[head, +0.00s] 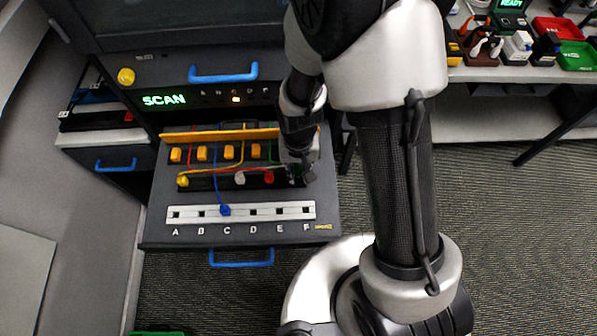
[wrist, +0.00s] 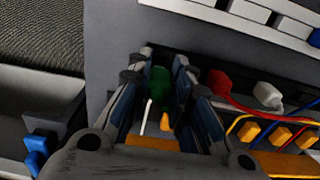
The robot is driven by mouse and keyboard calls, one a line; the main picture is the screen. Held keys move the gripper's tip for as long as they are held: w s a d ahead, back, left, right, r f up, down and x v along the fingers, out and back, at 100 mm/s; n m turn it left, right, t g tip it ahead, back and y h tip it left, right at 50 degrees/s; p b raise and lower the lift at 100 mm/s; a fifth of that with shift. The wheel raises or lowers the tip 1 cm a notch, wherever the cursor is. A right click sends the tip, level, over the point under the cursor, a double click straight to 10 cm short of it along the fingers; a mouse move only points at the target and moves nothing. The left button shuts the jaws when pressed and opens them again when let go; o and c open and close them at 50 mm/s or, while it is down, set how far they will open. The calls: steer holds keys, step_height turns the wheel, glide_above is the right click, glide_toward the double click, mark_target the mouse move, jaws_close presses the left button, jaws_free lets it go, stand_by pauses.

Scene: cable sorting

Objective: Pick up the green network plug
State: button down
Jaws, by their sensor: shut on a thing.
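The green network plug (wrist: 158,84) sits between the two fingers of my gripper (wrist: 165,66) in the wrist view. The fingers are shut on it from both sides, at the end of the dark plug row. In the head view my gripper (head: 297,172) is over the right end of that row and hides the green plug. The white port strip (head: 240,213), lettered A to F, lies in front of the row. A blue plug (head: 225,210) sits at port C. I cannot tell whether the green plug is lifted clear.
A red plug (head: 269,177), a white plug (head: 239,178) and a yellow plug (head: 183,181) stand in the same row, the red one nearest my gripper. Orange blocks (head: 202,153) with thin cables line the back. A lit SCAN display (head: 164,100) is behind.

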mark_target(298, 169)
step_height(298, 169, up, 20)
steer(key=p, duration=0.8)
steer(key=shift+r, duration=0.2)
